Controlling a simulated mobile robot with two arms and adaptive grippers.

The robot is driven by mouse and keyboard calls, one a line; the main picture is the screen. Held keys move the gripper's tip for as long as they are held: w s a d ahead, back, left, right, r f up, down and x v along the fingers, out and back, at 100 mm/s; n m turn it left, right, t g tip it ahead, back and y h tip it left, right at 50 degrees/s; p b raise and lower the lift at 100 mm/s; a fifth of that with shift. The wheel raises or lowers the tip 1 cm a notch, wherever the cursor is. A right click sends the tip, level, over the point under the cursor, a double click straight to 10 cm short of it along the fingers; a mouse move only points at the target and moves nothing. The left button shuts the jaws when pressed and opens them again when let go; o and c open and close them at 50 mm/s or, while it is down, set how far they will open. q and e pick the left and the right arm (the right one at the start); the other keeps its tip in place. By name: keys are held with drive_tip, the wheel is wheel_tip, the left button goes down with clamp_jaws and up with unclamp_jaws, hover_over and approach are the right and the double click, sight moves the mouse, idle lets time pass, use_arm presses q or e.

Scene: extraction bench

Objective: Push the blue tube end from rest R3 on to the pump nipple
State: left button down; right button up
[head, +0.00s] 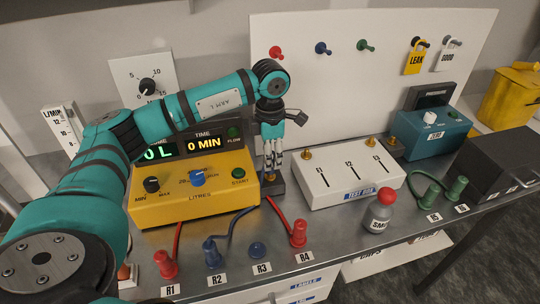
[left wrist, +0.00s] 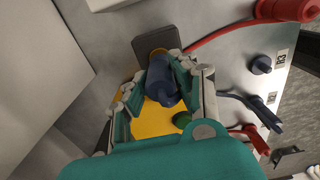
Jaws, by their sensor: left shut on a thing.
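My left gripper (head: 272,165) points down beside the right end of the yellow pump (head: 160,211). In the left wrist view its fingers are shut on a blue tube end (left wrist: 161,82). A small dark block (head: 277,187) stands on the bench below the fingers; it also shows in the left wrist view (left wrist: 146,40). A sliver of brass shows at the tube end's far tip, over that block. I cannot tell whether the tube end is seated on a nipple. Rest R3 (head: 257,249) is a bare blue peg. My right gripper is out of view.
Another blue tube end (head: 212,253) stands at R2, with red tube ends at R1 (head: 166,264) and R4 (head: 298,234). The white test box (head: 345,180) stands just right of my gripper. The SMOKE bottle (head: 379,215) stands in front of it.

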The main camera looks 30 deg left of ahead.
use_arm(q)
drive_tip(key=shift+f+b, duration=0.5)
drive_tip(key=shift+f, duration=0.3)
drive_tip(key=c, duration=1)
unclamp_jaws()
wheel_tip(320, 180, up, 12)
